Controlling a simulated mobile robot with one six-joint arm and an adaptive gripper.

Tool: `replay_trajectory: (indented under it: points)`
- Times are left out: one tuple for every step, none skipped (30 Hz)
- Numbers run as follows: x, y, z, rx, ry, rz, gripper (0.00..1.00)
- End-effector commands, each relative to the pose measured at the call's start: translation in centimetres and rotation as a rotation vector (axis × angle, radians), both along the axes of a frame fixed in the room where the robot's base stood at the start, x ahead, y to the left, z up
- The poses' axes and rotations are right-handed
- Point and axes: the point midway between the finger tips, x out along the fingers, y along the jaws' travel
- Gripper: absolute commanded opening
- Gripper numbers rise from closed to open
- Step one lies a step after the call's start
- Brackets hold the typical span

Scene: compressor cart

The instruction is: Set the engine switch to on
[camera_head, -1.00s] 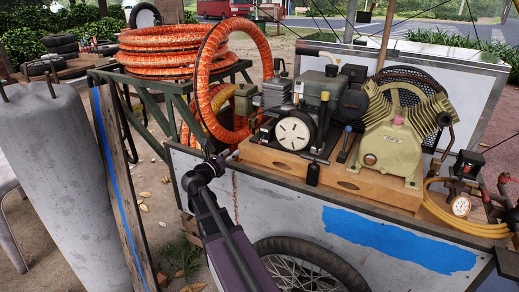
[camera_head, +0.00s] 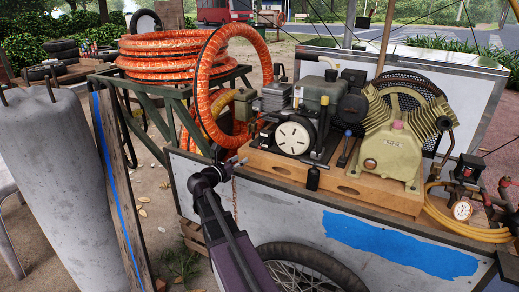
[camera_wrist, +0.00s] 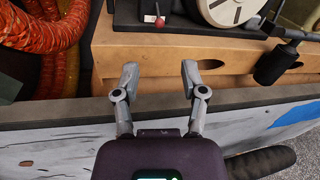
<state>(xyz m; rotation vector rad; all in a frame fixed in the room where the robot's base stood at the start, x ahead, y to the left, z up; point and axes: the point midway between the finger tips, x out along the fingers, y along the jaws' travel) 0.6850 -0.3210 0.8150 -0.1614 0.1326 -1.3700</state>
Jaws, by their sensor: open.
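The engine (camera_head: 312,98), with a round white slotted disc (camera_head: 293,137), sits on a wooden base (camera_head: 330,181) on top of the cart. In the wrist view, the disc (camera_wrist: 228,8) is cut off at the top edge. A small red knob on a short stem (camera_wrist: 159,22) stands on the dark engine plate; I cannot tell whether it is the engine switch. My gripper (camera_wrist: 159,78) is open and empty, its fingers pointing at the front of the wooden base, below the red knob. In the head view, my gripper (camera_head: 238,163) is at the cart's left end, mostly hidden by my wrist.
A black cylinder (camera_wrist: 270,66) hangs at the right of my gripper. Orange hose (camera_head: 165,57) coils on a green rack at the left. The beige compressor (camera_head: 398,140) and a yellow hose (camera_head: 470,229) lie farther right. A concrete post (camera_head: 60,185) stands at the left.

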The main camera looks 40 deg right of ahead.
Motion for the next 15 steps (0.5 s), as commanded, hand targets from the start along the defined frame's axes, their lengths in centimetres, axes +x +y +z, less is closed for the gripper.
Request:
replay_trajectory:
  points:
    - [0.2, -0.6, 0.0, 0.000, 0.000, -0.002, 0.55]
    - [0.3, -1.0, 0.0, 0.000, 0.000, -0.002, 0.55]
    - [0.4, -1.5, 0.0, 0.000, 0.000, -0.001, 0.55]
    - [0.5, -1.9, 0.0, 0.000, 0.000, -0.001, 0.55]
    - [0.6, -2.4, 0.0, 0.000, 0.000, -0.002, 0.55]
    - [0.7, -2.9, 0.0, 0.000, 0.000, -0.002, 0.55]
    - [0.8, -3.3, 0.0, 0.000, 0.000, -0.001, 0.55]
    - [0.9, -3.8, 0.0, 0.000, 0.000, -0.001, 0.55]
    - [1.0, -4.4, 0.0, 0.000, 0.000, -0.001, 0.55]
    - [1.1, -4.8, 0.0, 0.000, 0.000, -0.002, 0.55]
    - [1.2, -5.3, 0.0, 0.000, 0.000, -0.002, 0.55]
    - [1.3, -5.8, 0.0, 0.000, 0.000, -0.001, 0.55]
    - [1.4, -6.3, 0.0, 0.000, 0.000, -0.001, 0.55]
    - [1.5, -6.8, 0.0, 0.000, 0.000, -0.002, 0.55]
    - [1.6, -7.3, 0.0, 0.000, 0.000, -0.002, 0.55]
